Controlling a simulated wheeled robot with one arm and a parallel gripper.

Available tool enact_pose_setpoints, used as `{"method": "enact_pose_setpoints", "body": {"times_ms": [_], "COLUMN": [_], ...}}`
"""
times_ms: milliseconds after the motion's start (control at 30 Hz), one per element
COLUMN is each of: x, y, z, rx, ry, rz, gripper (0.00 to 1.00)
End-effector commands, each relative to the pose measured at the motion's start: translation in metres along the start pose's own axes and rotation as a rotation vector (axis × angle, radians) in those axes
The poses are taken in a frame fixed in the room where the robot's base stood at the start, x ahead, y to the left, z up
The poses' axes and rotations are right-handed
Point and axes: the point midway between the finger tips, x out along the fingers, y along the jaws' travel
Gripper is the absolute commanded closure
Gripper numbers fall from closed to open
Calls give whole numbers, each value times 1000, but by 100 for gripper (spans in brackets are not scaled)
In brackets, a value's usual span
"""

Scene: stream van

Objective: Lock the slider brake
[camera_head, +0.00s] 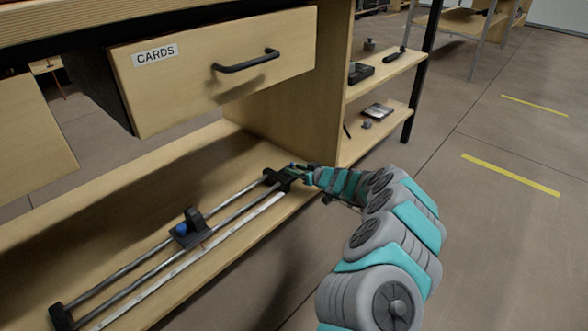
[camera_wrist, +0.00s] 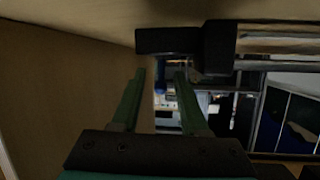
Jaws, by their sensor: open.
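The slider is a pair of metal rails (camera_head: 140,262) on the lower shelf, with a dark carriage (camera_head: 190,234) part way along. A small blue part (camera_head: 181,229) sits on the carriage; I cannot tell whether it is the brake. A dark end block (camera_head: 279,179) closes the far right end of the rails. My gripper (camera_head: 293,169) is at that end block, well away from the carriage. In the wrist view, my gripper (camera_wrist: 160,75) is open, with nothing clearly between its green fingers. A dark block (camera_wrist: 168,41) and a rail (camera_wrist: 280,45) lie beyond its fingertips.
A drawer marked CARDS (camera_head: 215,75) hangs partly out above the slider, with a black handle (camera_head: 246,62). A pale scale strip (camera_head: 190,262) runs along the rails' front. Side shelves (camera_head: 385,72) hold small items. The floor (camera_head: 500,220) at right is clear.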

Motion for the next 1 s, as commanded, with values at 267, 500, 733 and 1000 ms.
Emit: {"method": "enact_pose_setpoints", "body": {"times_ms": [267,500,733,1000], "x": [-36,-57,-63,-63], "y": [0,1,0,0], "z": [-2,-3,-2,-2], "rx": [3,1,-1,-2], "ry": [4,6,4,4], "rz": [0,0,-1,0], "gripper": [56,56,56,56]}}
